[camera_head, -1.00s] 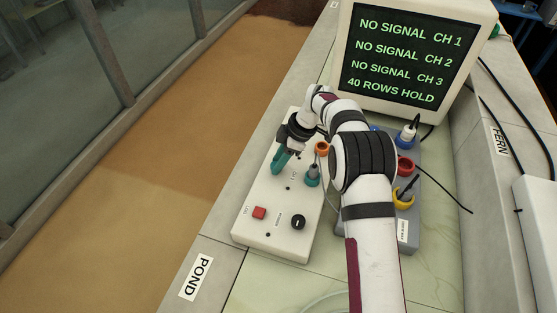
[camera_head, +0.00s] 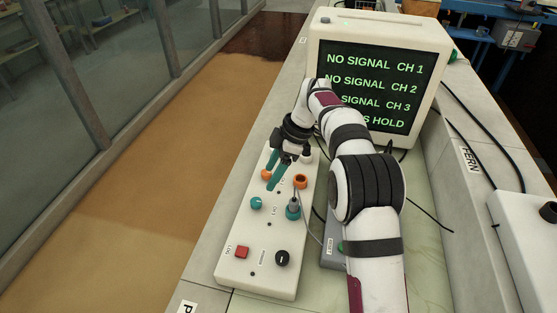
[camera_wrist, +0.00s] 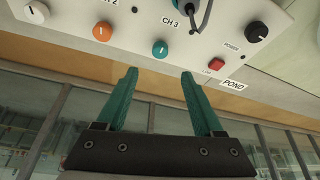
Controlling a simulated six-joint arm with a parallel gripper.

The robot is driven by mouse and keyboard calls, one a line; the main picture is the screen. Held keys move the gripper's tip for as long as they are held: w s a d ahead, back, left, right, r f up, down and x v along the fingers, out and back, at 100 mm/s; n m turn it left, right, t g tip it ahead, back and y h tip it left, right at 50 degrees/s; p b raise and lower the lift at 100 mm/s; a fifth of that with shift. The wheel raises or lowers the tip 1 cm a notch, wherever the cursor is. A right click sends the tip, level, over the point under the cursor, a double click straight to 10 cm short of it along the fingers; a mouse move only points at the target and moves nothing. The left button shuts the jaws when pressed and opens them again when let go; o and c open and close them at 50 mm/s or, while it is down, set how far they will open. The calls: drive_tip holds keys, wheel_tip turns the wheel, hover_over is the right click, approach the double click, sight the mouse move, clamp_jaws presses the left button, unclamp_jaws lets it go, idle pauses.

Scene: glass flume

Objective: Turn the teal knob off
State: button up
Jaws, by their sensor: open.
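The teal knob (camera_head: 256,203) is on the pale control panel (camera_head: 238,270), left of a teal socket (camera_head: 293,209). It also shows in the wrist view (camera_wrist: 160,49) near the CH 3 label, with a short white mark on its face. My gripper (camera_head: 269,180) has teal fingers, spread apart and empty. In the head view it is above the panel, on the monitor side of the teal knob. In the wrist view the knob appears just beyond the gap between the fingertips (camera_wrist: 160,73), and nothing touches it.
An orange knob (camera_head: 266,174) is close to my fingers, with an orange socket (camera_head: 301,181) to its right. A red button (camera_head: 242,252) and black power knob (camera_head: 282,258) are at the panel's near end. The monitor (camera_head: 432,60) stands behind; cables lie at right.

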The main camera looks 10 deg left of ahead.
drive_tip(key=v, duration=0.5)
drive_tip(key=shift+r, duration=0.1)
drive_tip(key=s+d+r+m+h, duration=0.1)
drive_tip(key=s+d+r+m, duration=0.3)
drive_tip(key=s+d+m, duration=0.4)
drive_tip(key=s+d+r+m, duration=0.3)
drive_tip(key=s+d+m, duration=0.2)
drive_tip(key=s+m, duration=0.45)
drive_tip(key=s+d+f+m, duration=0.2)
drive_tip(key=s+f+m, duration=0.1)
drive_tip(key=s, duration=0.6)
drive_tip(key=s+d+f+m+t+h, duration=0.1)
drive_tip(key=s+d+f+m, duration=0.2)
drive_tip(key=s+m, duration=0.3)
drive_tip(key=s, duration=0.3)
drive_tip(key=shift+s+f, duration=0.25)
drive_tip(key=shift+f, duration=0.1)
drive_tip(key=shift+o, duration=0.2)
